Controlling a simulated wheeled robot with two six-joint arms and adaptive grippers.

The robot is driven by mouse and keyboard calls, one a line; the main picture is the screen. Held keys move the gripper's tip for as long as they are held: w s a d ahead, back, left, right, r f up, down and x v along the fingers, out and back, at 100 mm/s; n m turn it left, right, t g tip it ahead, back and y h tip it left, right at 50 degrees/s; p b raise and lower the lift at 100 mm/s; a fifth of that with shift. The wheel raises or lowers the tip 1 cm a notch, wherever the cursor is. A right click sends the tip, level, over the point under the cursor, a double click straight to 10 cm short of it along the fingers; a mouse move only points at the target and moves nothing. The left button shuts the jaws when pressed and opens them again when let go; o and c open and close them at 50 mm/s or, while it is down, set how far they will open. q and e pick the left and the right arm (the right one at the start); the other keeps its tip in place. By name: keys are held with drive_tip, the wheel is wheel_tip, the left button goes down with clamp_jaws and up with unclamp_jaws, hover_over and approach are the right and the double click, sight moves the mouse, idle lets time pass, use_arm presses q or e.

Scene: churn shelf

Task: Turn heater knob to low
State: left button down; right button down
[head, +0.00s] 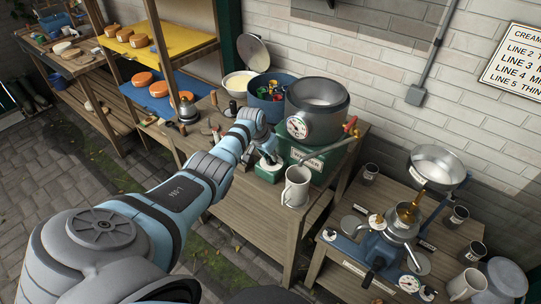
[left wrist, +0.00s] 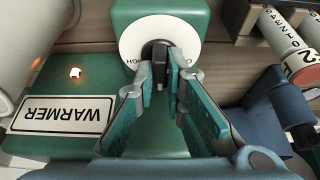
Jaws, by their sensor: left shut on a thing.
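The green warmer box (head: 327,167) stands on the wooden bench with a large metal pot (head: 318,100) on it. In the left wrist view its WARMER label (left wrist: 62,114) and a glowing orange light (left wrist: 75,73) show. The heater knob (left wrist: 156,48) is dark and sits on a white dial plate (left wrist: 132,42). Part of the word HIGH shows at the dial's left; the fingers hide much of the rest. My left gripper (left wrist: 162,62) has its two fingers shut on the knob. In the head view my left gripper (head: 268,153) is at the small green housing (head: 267,172). My right gripper is not seen.
A white mug (head: 296,186) stands close to the right of the gripper. A blue pot (head: 268,92) with colourful things is behind it. A lower table (head: 345,205) with a blue-and-brass machine (head: 398,232) is at the right. Shelves with orange rounds (head: 139,40) are at the left.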

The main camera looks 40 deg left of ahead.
use_arm(q)
drive_tip(key=shift+s+d+f, duration=0.15)
drive_tip(key=shift+f, duration=0.1)
drive_tip(key=c, duration=1.7)
unclamp_jaws()
drive_tip(key=shift+o, duration=0.2)
drive_tip(key=shift+w, duration=0.2)
drive_tip(key=shift+r, duration=0.15)
drive_tip(key=v, duration=1.1)
drive_tip(key=shift+s+r, duration=0.15)
drive_tip(key=shift+r, duration=0.25)
drive_tip(key=shift+f, duration=0.1)
